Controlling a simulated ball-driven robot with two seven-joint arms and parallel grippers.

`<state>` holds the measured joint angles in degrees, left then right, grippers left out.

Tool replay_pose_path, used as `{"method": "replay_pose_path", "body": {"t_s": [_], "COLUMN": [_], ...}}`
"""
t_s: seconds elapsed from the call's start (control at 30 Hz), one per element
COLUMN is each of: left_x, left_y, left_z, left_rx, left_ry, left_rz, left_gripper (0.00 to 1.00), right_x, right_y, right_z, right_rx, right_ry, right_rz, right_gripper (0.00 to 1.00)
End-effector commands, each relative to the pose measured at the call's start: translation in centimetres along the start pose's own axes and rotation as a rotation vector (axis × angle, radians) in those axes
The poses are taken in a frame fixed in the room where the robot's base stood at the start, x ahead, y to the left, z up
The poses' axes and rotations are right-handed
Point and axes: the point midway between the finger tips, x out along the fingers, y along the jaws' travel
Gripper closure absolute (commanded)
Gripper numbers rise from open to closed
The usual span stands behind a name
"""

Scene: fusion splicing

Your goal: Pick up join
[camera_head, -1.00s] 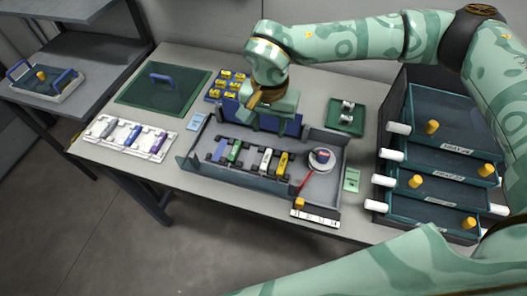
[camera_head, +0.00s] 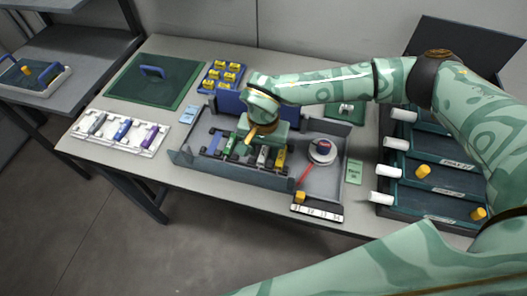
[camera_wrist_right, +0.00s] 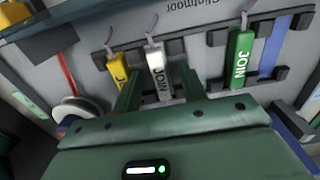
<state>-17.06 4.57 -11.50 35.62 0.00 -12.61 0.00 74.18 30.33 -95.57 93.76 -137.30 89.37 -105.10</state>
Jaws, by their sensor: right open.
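Joins lie in holders in the grey tray (camera_head: 200,162) on the table. In the right wrist view the green join (camera_wrist_right: 240,58), white join (camera_wrist_right: 157,72) and yellow join (camera_wrist_right: 117,70) carry the label JOIN. My right gripper (camera_wrist_right: 160,86) is open and empty, with its two fingers on either side of the white join's lower end. I cannot tell whether they touch it. In the head view my right gripper (camera_head: 262,143) is over the tray and partly hides the joins. A blue piece (camera_head: 214,143) lies left of the green one. My left gripper is not in view.
A round white spool (camera_head: 322,152) with a red strip sits in the tray's right part. Yellow pieces fill a blue holder (camera_head: 210,88) behind. Stacked drawers (camera_head: 440,180) stand right.

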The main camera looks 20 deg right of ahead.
Motion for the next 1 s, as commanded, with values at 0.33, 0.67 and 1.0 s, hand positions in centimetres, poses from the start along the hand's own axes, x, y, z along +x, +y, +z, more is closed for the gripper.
{"method": "replay_pose_path", "body": {"t_s": [0.33, 0.67, 1.0], "left_x": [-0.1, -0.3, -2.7], "left_y": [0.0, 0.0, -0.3], "left_z": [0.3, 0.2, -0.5], "left_rx": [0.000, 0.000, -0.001], "left_ry": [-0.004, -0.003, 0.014], "left_rz": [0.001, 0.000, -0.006], "left_gripper": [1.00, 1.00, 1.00], "right_x": [-0.1, -0.9, -7.5], "right_y": [0.0, 0.0, 0.7], "right_z": [0.0, 0.0, 3.0], "right_rx": [0.000, 0.000, -0.007], "right_ry": [0.000, 0.002, 0.003], "right_rz": [0.000, -0.001, -0.005], "right_gripper": [1.00, 1.00, 1.00]}}
